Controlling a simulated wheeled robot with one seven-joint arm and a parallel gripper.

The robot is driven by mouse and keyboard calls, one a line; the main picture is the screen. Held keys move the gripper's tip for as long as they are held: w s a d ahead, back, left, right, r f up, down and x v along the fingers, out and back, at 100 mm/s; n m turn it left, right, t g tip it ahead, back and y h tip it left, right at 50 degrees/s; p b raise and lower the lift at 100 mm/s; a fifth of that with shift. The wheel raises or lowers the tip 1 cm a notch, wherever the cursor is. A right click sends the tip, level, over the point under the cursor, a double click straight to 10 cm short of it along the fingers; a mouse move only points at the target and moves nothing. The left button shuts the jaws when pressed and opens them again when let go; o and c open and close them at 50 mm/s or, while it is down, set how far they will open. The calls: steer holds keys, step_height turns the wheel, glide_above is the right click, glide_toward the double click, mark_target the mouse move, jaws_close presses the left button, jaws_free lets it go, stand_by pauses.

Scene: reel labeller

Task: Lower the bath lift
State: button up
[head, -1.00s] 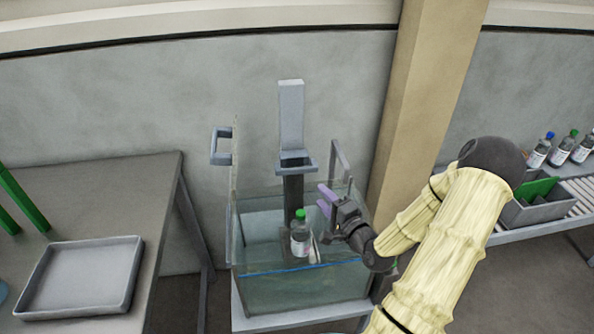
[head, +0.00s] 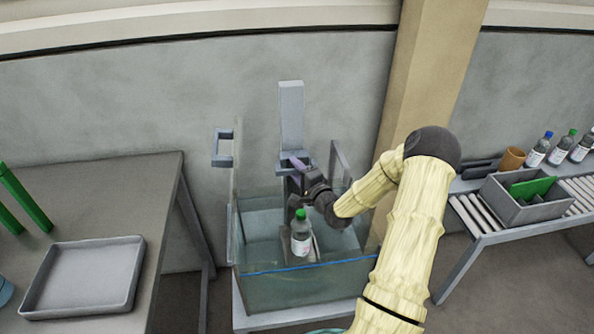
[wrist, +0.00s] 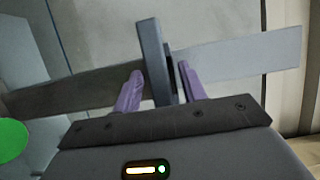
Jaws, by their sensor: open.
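The bath lift is a light grey upright post (head: 291,110) behind a glass-walled bath (head: 300,292) with water in it. A grey handle bar (wrist: 154,62) crosses the post; the lift handle in the head view (head: 284,167) is partly hidden by my gripper. My gripper (head: 297,164) is open, with its two purple fingers (wrist: 160,88) on either side of the bar, not visibly closed on it. A bottle with a green cap (head: 301,236) stands upright on the lift's platform in the bath. Its green cap also shows at the wrist view's left edge (wrist: 12,139).
A grey tray (head: 82,277) lies on the left table. A beige pillar (head: 425,75) stands right of the bath. Bath side handles flank the lift.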

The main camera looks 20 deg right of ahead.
jaws_close()
step_height(320, 180, down, 5)
steer(key=b, duration=0.2)
steer(key=shift+r+b, duration=0.2)
steer(key=shift+b, duration=0.2)
jaws_free()
steer(key=shift+r, duration=0.1)
steer(key=s+d+b, duration=0.1)
steer(key=s+d, duration=0.1)
steer(key=s, duration=1.5)
steer(key=shift+s, duration=0.2)
